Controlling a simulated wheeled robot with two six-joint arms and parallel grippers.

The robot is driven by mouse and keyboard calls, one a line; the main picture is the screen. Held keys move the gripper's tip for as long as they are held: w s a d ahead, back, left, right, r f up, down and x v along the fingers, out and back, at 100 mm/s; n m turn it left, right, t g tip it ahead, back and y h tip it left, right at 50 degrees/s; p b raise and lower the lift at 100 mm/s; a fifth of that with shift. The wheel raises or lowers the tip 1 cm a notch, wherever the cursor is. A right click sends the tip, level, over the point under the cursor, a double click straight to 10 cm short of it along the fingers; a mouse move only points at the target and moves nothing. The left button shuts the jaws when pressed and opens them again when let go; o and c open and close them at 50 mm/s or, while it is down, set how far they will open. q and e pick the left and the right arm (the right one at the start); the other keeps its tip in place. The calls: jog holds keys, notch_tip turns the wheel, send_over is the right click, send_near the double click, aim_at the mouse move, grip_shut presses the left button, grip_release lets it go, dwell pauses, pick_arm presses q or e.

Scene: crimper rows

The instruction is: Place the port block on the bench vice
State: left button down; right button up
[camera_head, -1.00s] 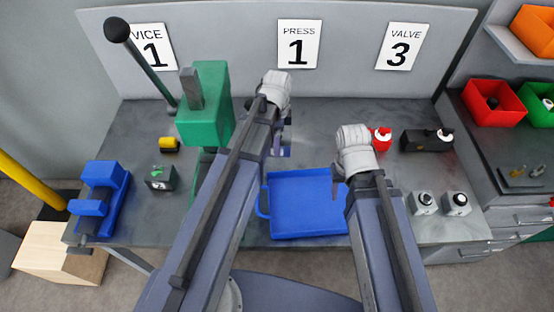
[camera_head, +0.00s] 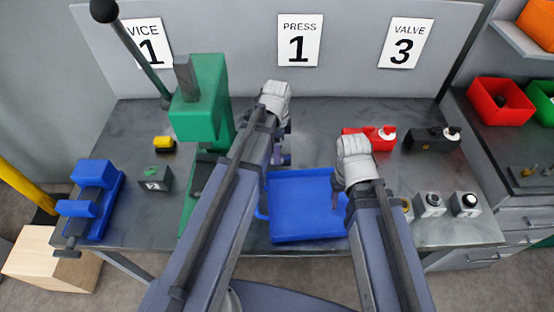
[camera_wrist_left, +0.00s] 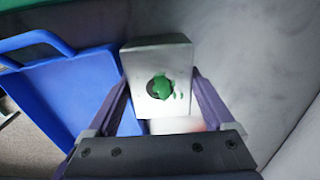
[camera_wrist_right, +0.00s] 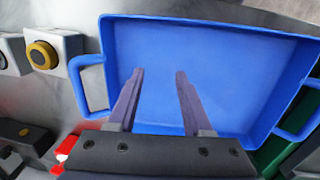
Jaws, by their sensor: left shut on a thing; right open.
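My left gripper (camera_wrist_left: 158,125) is shut on a pale grey metal block, the port block (camera_wrist_left: 172,60), with a round dark port that has green in it. The block is held beside the blue tray; in the head view my left wrist and arm hide it. The blue bench vice (camera_head: 90,202) stands at the left end of the bench, well left of my left gripper, its jaws empty. My right gripper (camera_wrist_right: 160,72) is open and empty above the blue tray (camera_head: 268,222).
The green press (camera_head: 200,110) stands between the vice and my left arm. A dark block with green on top (camera_head: 155,179) and a yellow-topped piece (camera_head: 164,143) lie near the vice.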

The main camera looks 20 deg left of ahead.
pick_arm(q)
notch_tip(320, 180, down, 4)
jog(key=b, duration=0.3)
jog(key=shift+r+b, duration=0.2)
jog(key=shift+b, duration=0.1)
pick_arm(e)
notch_tip(320, 180, down, 4)
jog(key=shift+r, duration=0.2)
pick_arm(q)
jog(key=shift+f, duration=0.2)
pick_arm(e)
jog(key=shift+f, duration=0.2)
pick_arm(q)
grip_release()
jog(key=shift+r, duration=0.2)
pick_arm(e)
jog(key=shift+r, duration=0.2)
pick_arm(q)
notch_tip(320, 180, up, 12)
jog(key=p, duration=1.2)
pick_arm(e)
notch_tip(320, 180, up, 12)
pick_arm(q)
jog(key=s+d+n+y, duration=0.1)
jog(key=s+d+n, duration=1)
jog(key=s, duration=0.3)
